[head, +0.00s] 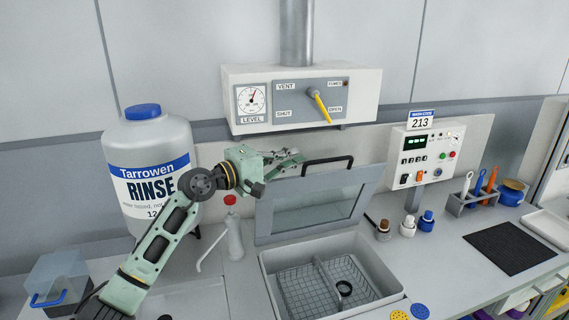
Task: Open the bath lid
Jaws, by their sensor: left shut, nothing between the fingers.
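The bath lid (318,207), a grey frame with a clear pane, stands raised and tilted up at the back of the bath. Its black handle (328,162) is along the top edge. The bath (372,290) is uncovered below it, with a wire basket and a small dark ring inside. My left gripper (292,157) is shut and empty, just left of the handle near the lid's top left corner. I cannot tell whether it touches the lid. My right gripper is not in view.
A vent box (350,86) with a yellow-tipped lever hangs above the lid. A rinse drum (152,165) and a wash bottle (234,238) stand left. Small bottles (407,228), a control box (424,154) and a black mat (508,248) are right.

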